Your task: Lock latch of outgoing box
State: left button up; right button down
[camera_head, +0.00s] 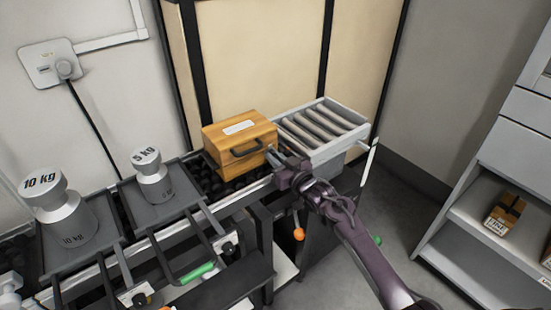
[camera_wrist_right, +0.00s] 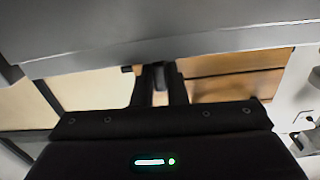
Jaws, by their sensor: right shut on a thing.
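The outgoing box (camera_head: 222,150) is an orange wooden case with a dark handle and a white label on its lid. It sits closed on the conveyor and also shows in the right wrist view (camera_wrist_right: 225,88). My right gripper (camera_head: 273,157) is at the box's right front corner. In the right wrist view my right gripper (camera_wrist_right: 160,80) is shut on a small dark part, apparently the box's latch, at the box's edge. The fingers mostly hide this part, and I cannot tell its exact position.
A roller section (camera_head: 318,125) adjoins the box on the right. Two dark scale trays stand left, with a 5 kg weight (camera_head: 152,178) and a 10 kg weight (camera_head: 66,215). Levers with a green handle (camera_head: 197,273) and an orange knob (camera_head: 298,234) stick out in front. Shelves (camera_head: 480,215) stand right.

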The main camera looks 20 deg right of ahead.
pick_arm(q)
jog(key=shift+w, duration=0.1)
pick_arm(e)
jog(key=shift+n, duration=0.4)
jog(key=c, duration=1.7)
grip_release()
